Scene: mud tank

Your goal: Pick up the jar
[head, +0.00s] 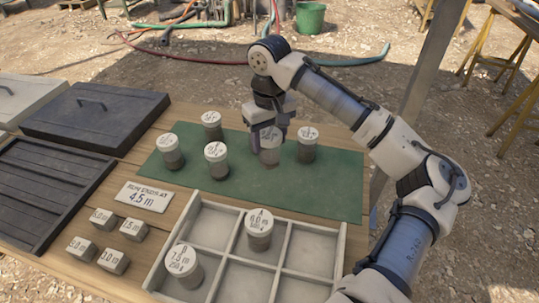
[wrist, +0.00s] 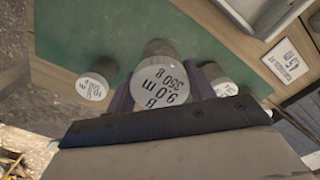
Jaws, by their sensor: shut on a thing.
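My gripper (head: 268,128) is over the green mat and shut on a jar (head: 269,156) with a pale lid and grey contents. In the wrist view this jar (wrist: 163,78) sits upright between the two dark fingers, its lid reading "B 9.0 m 350 g". The head view does not show clearly whether its base touches the mat. Other similar jars stand on the mat: one to the right (head: 307,147), and three to the left, at the back (head: 212,125), middle (head: 216,160) and far left (head: 171,153).
A divided tray (head: 344,240) at the front holds one jar in the back middle compartment (head: 258,231) and one at front left (head: 184,267). A "4.5 m" card (head: 143,196), small labelled blocks (head: 103,219) and a dark lidded box (head: 95,115) lie left. The mat's right end is clear.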

